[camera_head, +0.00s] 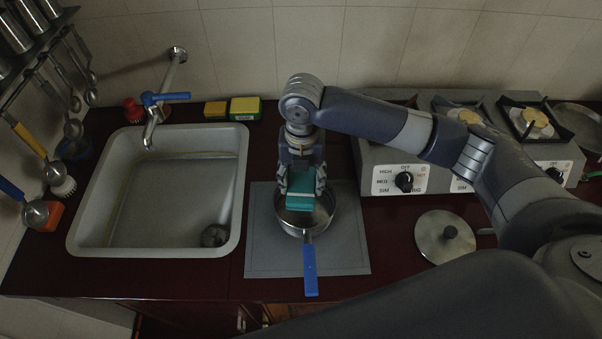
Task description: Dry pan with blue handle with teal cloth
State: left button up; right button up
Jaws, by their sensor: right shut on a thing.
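The pan with the blue handle (322,218) sits on a grey mat (348,256) on the dark red counter, its blue handle (310,270) pointing toward the front edge. My right gripper (301,194) points down over the pan and is shut on the teal cloth (299,202). The cloth looks like a folded block and is at or inside the pan's opening; I cannot tell whether it touches the pan's bottom. The gripper and cloth hide the back part of the pan. My left gripper is not in view.
A sink (160,190) with a blue-handled tap (160,100) is to the left. Sponges (245,108) lie behind it. A gas stove (404,160) stands at the right, with a round lid (445,237) in front. Utensils hang at the far left.

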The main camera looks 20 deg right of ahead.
aim_at(305, 179)
jog(key=shift+w+d+f+p, duration=0.1)
jog(key=shift+w+d+p, duration=0.25)
jog(key=shift+p, duration=0.5)
jog(key=shift+d+f, duration=0.15)
jog(key=shift+f, duration=0.35)
jog(key=shift+f+b, duration=0.85)
jog(key=shift+b, duration=0.05)
jog(key=f+b, duration=0.3)
jog(key=b, duration=0.1)
jog(key=shift+s+f, duration=0.2)
jog(key=shift+s, duration=0.1)
jog(key=c, duration=0.5)
jog(key=shift+w+f+b, duration=0.15)
jog(key=shift+f+b, duration=0.4)
jog(key=shift+w, duration=0.1)
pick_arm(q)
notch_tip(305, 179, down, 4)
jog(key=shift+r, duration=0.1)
pick_arm(e)
jog(key=shift+r, duration=0.15)
jog(key=shift+w, duration=0.1)
